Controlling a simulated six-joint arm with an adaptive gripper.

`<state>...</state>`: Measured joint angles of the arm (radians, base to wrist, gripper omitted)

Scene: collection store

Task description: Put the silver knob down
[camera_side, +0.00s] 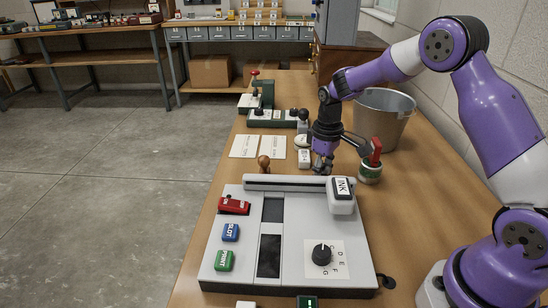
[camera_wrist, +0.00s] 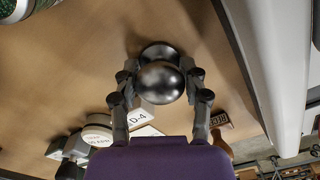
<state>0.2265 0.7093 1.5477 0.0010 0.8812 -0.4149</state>
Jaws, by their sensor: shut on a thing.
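The silver knob (camera_wrist: 160,82) is a shiny, dark metallic ball in the middle of the wrist view, with a second rounded dark part just behind it. My gripper (camera_wrist: 160,73) is shut on it, one finger at each side. In the side view my gripper (camera_side: 322,168) points down over the wooden table (camera_side: 400,205), just behind the grey machine (camera_side: 292,228). The knob is hard to make out between the fingers there. I cannot tell whether it touches the table.
Two pale cards (camera_side: 258,146), a wooden-handled stamp (camera_side: 264,165) and a small white labelled block (camera_side: 304,158) are left. Bare table lies to the right of the machine.

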